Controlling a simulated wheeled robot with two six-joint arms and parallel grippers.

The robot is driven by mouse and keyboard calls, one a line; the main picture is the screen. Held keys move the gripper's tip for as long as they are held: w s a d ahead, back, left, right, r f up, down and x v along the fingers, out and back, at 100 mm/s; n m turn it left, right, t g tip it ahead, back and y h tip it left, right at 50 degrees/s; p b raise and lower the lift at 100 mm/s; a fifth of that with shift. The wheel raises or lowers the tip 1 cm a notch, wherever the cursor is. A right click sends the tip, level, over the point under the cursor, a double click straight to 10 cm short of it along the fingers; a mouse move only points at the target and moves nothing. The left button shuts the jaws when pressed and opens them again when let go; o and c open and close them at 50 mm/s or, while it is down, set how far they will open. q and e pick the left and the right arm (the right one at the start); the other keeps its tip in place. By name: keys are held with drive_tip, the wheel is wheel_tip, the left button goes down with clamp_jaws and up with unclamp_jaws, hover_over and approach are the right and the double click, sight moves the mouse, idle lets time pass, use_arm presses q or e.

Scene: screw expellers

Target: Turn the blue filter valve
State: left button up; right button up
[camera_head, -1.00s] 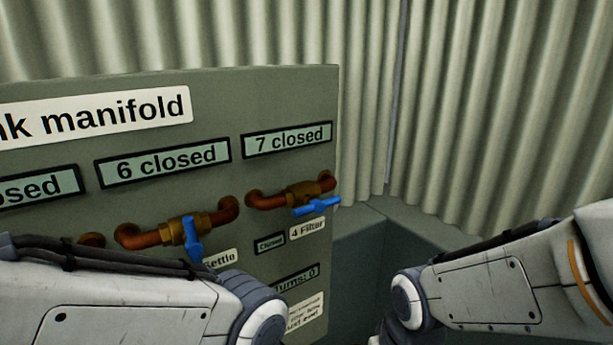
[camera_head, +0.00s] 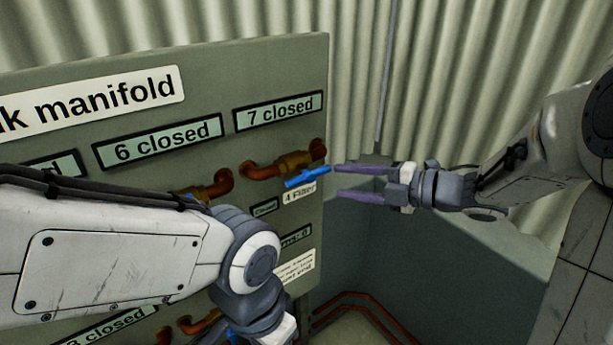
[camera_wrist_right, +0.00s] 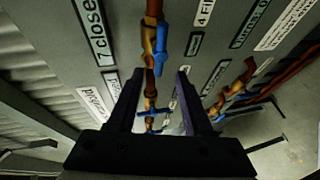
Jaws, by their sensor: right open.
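The filter valve has a brass body (camera_head: 293,160) on a copper pipe and a blue lever handle (camera_head: 307,177), above the "4 Filter" label (camera_head: 300,192). The display over it reads "7 closed" (camera_head: 279,111). My right gripper (camera_head: 337,180) is open and empty, just right of the handle, with its fingers pointing left at it. In the right wrist view the blue handle (camera_wrist_right: 163,48) lies just beyond the gap between the open fingertips (camera_wrist_right: 160,73), not between them. My left arm crosses the lower left; its fingers are out of view.
The grey manifold panel (camera_head: 225,85) carries other valves; the one under "6 closed" (camera_head: 157,140) is partly hidden by my left arm. Corrugated walls (camera_head: 470,60) stand behind. A grey block (camera_head: 400,245) lies below my right gripper. Copper pipes (camera_head: 350,300) run near the floor.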

sight(309, 177)
drive_tip(key=p+x, duration=0.3)
drive_tip(key=x, duration=0.6)
drive_tip(key=shift+a, duration=0.15)
drive_tip(key=shift+w+a+f, duration=0.15)
drive_tip(key=shift+w+a, duration=0.1)
drive_tip(key=shift+a, duration=0.1)
clamp_jaws()
